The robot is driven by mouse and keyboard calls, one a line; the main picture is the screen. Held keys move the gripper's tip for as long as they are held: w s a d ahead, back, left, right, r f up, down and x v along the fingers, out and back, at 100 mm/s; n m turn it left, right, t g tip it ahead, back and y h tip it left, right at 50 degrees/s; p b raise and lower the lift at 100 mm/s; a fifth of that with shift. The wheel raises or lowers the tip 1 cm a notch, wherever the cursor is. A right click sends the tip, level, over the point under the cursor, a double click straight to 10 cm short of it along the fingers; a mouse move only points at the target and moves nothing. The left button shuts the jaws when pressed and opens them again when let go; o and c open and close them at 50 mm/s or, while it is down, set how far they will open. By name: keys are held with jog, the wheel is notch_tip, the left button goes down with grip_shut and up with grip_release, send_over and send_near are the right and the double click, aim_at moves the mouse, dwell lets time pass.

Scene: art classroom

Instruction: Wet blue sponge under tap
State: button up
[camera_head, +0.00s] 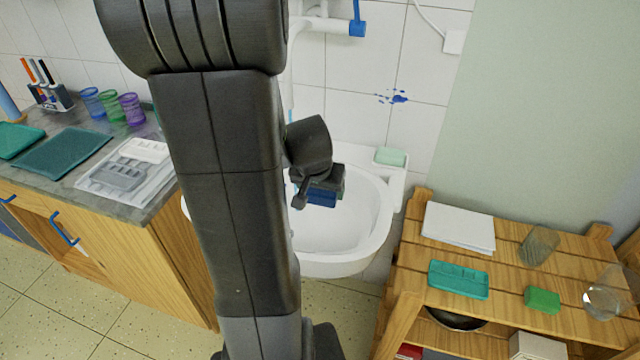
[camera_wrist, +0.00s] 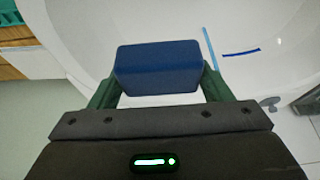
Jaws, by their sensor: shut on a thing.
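My gripper (camera_head: 318,186) is over the white sink basin (camera_head: 345,235), shut on the blue sponge (camera_head: 321,198). In the wrist view the dark blue sponge (camera_wrist: 157,68) sits between the two green fingers of my gripper (camera_wrist: 158,84). The white tap (camera_head: 310,24) is on the tiled wall above the sink, with a blue end at its right; my arm hides part of it. A thin light-blue line, which looks like running water, shows beside the sponge, apart from it, in the wrist view (camera_wrist: 210,48).
A pale green block (camera_head: 390,156) lies on the sink's right ledge. At right, a wooden shelf (camera_head: 410,285) holds paper, a teal tray (camera_head: 458,280), a green sponge (camera_head: 542,299) and glass vessels. At left, a counter (camera_head: 160,190) holds cups (camera_head: 131,108), mats and trays.

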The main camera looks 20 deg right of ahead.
jog(key=w+f, duration=0.2)
jog(key=w, duration=1.1)
jog(key=shift+a+f, duration=0.35)
jog(key=shift+a, duration=0.05)
jog(key=shift+w, duration=0.1)
jog(key=s+b, duration=0.2)
jog(key=s, duration=0.6)
jog(key=shift+d+b, duration=0.2)
jog(key=shift+b, duration=0.2)
jog(key=shift+r, duration=0.1)
dwell(1.3)
jog(key=shift+s+d+r+p, duration=0.1)
jog(key=shift+s+r+p, duration=0.3)
jog(key=shift+s+r, duration=0.35)
jog(key=shift+s+r+p, duration=0.45)
jog(key=shift+s+r, duration=0.1)
jog(key=shift+s, duration=0.4)
jog(key=shift+s+d+r+p, duration=0.1)
jog(key=shift+s+r+p, duration=0.3)
jog(key=shift+s+r, duration=0.35)
jog(key=shift+f, duration=0.15)
